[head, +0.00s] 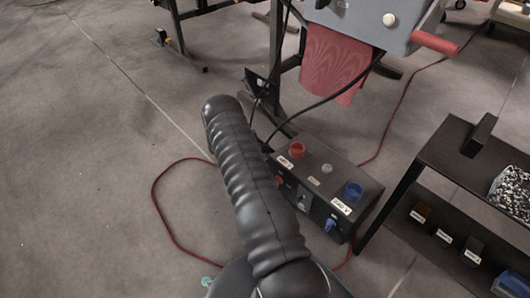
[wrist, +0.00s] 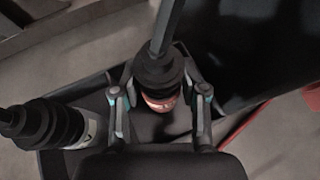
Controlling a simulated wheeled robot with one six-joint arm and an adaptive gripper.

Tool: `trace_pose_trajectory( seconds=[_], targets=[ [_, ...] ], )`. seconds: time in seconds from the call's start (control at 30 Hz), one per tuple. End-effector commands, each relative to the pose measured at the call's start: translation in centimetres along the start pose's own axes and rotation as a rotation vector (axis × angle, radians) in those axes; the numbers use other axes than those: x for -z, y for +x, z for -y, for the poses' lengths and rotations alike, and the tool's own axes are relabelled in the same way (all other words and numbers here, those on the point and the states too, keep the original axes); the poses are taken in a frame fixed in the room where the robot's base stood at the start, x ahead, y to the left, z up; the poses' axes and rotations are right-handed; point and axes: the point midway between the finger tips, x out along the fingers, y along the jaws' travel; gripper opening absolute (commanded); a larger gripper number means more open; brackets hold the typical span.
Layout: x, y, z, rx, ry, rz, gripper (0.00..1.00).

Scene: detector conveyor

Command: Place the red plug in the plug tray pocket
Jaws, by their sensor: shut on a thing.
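In the wrist view, my gripper (wrist: 160,96) has one finger on each side of the red plug (wrist: 160,104) and is shut on it. The plug has a red band with pale lettering below a ribbed black collar, and a dark cable or stem runs up from it. A dark, edged surface (wrist: 52,163) lies below; I cannot tell whether it is the plug tray, and no pocket can be made out. In the head view, my ribbed black arm covers the middle, and neither my gripper nor the held plug can be made out.
In the head view, a black box (head: 342,174) with red and blue sockets sits on the floor. A black shelf (head: 440,150) stands at right. Red cables (head: 160,185) cross the floor.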

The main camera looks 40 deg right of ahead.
Motion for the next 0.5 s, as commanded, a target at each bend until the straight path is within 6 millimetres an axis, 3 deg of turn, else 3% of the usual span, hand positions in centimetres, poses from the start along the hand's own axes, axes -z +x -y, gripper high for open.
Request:
trace_pose_trajectory(
  seconds=[0.1,0.13,0.2,0.5],
  targets=[
    [0.39,0.22,0.01,0.0,0.0,0.0,0.03],
    [0.34,0.18,0.01,0.0,0.0,0.0,0.48],
    [0.3,0.16,0.02,0.0,-0.001,0.0,0.65],
    [0.24,0.13,0.02,0.0,-0.001,0.0,0.68]
  ],
)
